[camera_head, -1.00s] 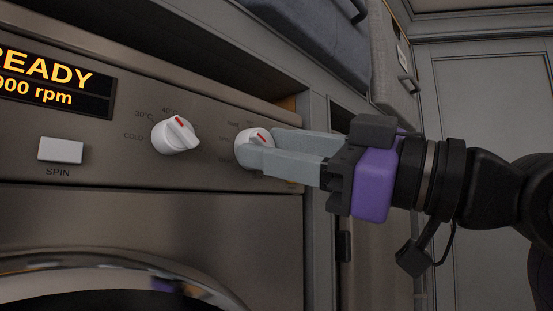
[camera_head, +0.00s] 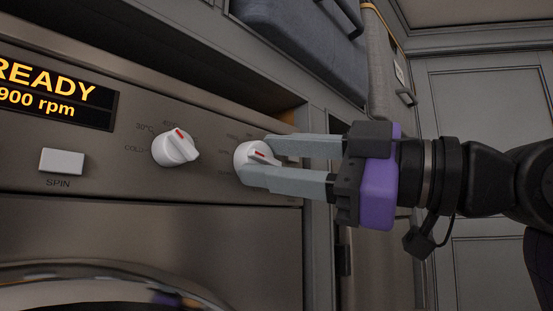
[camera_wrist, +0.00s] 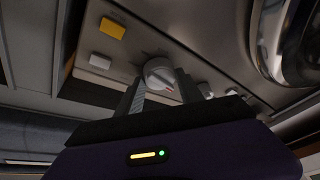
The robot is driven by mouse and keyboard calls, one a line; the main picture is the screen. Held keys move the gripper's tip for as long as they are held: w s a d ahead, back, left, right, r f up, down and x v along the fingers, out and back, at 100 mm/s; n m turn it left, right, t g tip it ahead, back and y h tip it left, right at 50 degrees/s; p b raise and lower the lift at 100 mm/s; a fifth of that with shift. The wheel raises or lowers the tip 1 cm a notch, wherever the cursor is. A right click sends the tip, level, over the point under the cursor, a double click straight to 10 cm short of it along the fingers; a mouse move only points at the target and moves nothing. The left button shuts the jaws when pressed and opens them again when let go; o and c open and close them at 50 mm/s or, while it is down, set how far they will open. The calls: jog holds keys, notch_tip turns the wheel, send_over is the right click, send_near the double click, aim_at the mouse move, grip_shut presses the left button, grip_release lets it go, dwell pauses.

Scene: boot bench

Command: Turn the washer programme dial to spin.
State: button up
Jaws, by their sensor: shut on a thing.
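The washer's right-hand dial (camera_head: 251,150) is a white knob with a red mark, on the dark metal panel in the head view. My gripper (camera_head: 257,160) is shut on this dial, one grey finger above it and one below. The printed labels around the dial are too small or too covered to read. In the wrist view the dial (camera_wrist: 158,72) sits between my two finger tips (camera_wrist: 162,84), with its red mark showing.
A second white dial (camera_head: 174,147) with temperature labels is to the left. Further left are a white SPIN button (camera_head: 62,161) and a display (camera_head: 55,93) reading READY and 900 rpm. A grey-blue bin (camera_head: 305,45) sits above, and the washer door rim (camera_head: 90,275) below.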

jog(key=o, duration=1.4)
jog(key=b+v, duration=0.1)
jog(key=v, duration=0.6)
jog(key=shift+s+d+f+b, duration=0.1)
jog(key=shift+d+b, duration=0.3)
